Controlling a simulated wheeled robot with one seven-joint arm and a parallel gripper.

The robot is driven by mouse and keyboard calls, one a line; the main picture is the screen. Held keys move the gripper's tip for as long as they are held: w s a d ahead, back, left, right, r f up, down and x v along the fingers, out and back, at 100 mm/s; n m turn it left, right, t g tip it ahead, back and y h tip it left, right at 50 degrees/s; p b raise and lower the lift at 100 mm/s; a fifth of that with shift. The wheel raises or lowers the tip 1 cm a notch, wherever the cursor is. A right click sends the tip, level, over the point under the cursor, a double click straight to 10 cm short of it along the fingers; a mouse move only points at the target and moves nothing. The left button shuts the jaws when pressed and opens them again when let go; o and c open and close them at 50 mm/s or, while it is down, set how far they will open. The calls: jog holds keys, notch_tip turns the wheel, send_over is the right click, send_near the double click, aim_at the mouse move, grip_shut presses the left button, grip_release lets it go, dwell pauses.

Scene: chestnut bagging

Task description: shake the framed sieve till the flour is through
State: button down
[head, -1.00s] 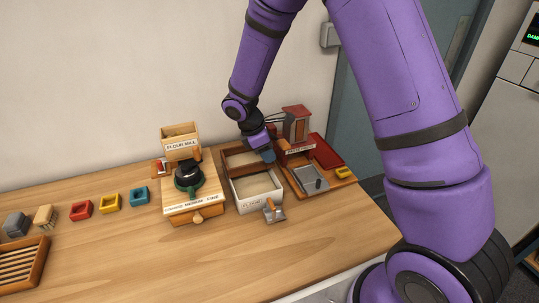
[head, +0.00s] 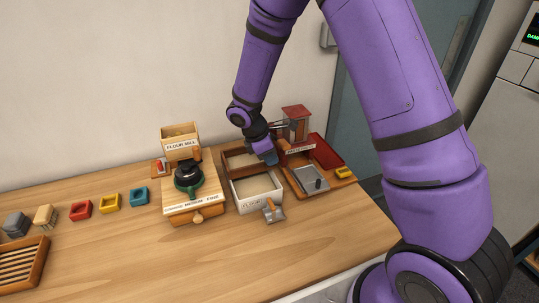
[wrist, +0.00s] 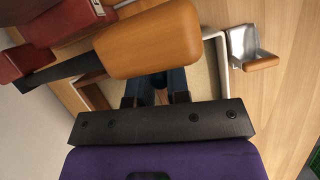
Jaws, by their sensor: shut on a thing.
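The brown framed sieve (head: 243,171) sits over the back part of the white flour box (head: 250,205) in the head view. Pale flour shows in the front part of the box. My gripper (head: 268,157) is shut on the sieve's right side, its blue fingertips at the frame. In the wrist view my gripper's fingers (wrist: 157,86) show only partly, and the hold itself is hidden behind an orange wooden handle. The white box rim (wrist: 211,38) shows there beside pale flour. How much flour is left in the sieve cannot be told.
The flour mill (head: 180,143) stands close left of the box. A red-topped press (head: 296,122) with a grey tray (head: 311,178) stands close right. A small scoop (head: 273,211) lies at the box's front.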

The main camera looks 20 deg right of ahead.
jog(key=shift+s, duration=1)
jog(key=c, duration=1.1)
grip_release()
jog(key=shift+r, duration=0.1)
jog(key=v, duration=1)
jog(key=shift+a+r, duration=0.2)
jog(key=shift+r, duration=0.05)
